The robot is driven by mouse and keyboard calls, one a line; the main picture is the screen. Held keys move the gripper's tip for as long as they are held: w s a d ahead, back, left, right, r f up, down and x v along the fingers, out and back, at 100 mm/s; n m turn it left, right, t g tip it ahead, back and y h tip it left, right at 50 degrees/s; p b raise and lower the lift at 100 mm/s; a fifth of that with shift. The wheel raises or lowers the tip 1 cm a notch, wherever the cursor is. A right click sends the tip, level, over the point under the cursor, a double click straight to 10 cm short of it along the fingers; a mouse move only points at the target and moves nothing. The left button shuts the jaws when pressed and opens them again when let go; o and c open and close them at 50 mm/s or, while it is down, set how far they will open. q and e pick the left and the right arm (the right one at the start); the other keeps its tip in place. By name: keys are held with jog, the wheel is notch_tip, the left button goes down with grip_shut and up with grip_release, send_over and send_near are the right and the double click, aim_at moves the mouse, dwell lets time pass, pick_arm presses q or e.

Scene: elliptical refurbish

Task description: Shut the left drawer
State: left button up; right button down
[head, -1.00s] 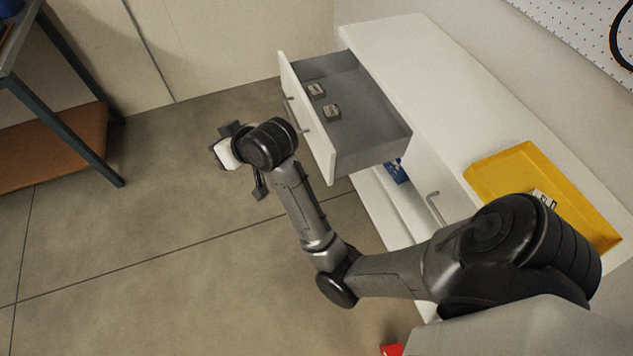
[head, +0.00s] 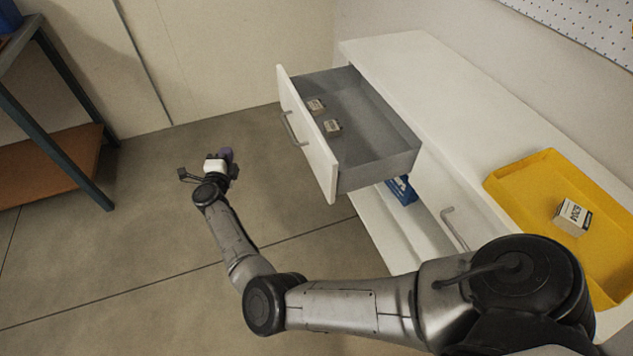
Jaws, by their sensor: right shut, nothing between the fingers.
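The left drawer (head: 305,135) of the white cabinet is pulled far out, its white front standing clear of the cabinet body. Its bar handle (head: 292,129) is on the front face. Two small boxes (head: 316,105) and (head: 333,127) lie on the grey drawer floor. My right gripper (head: 228,160) is out in front of the drawer, to the left of its front in the picture, apart from the handle and empty. Its fingers are small and partly hidden by the wrist. My left gripper is out of the frame.
The white cabinet top (head: 410,70) holds a yellow tray (head: 520,180) with a small white box (head: 573,216). A blue item (head: 402,190) lies below the open drawer. A second handle (head: 453,228) is nearby. A shelf unit (head: 50,165) stands left. The floor between is clear.

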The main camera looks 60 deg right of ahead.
jog(key=s+a+f+m+g+h, duration=0.1)
jog(key=s+f+m+g, duration=0.3)
jog(key=s+m+g, duration=0.35)
jog(key=m+g+y, duration=0.3)
jog(key=m+g, duration=0.4)
jog(key=g, duration=0.5)
send_near(325, 179)
jog(key=x, duration=0.5)
jog(key=shift+s+d+f+b, duration=0.15)
jog(key=shift+d+f+b, duration=0.1)
jog(key=shift+b, duration=0.1)
jog(key=shift+x, duration=0.85)
jog(key=shift+d+r, duration=0.1)
jog(key=shift+s+d, duration=0.1)
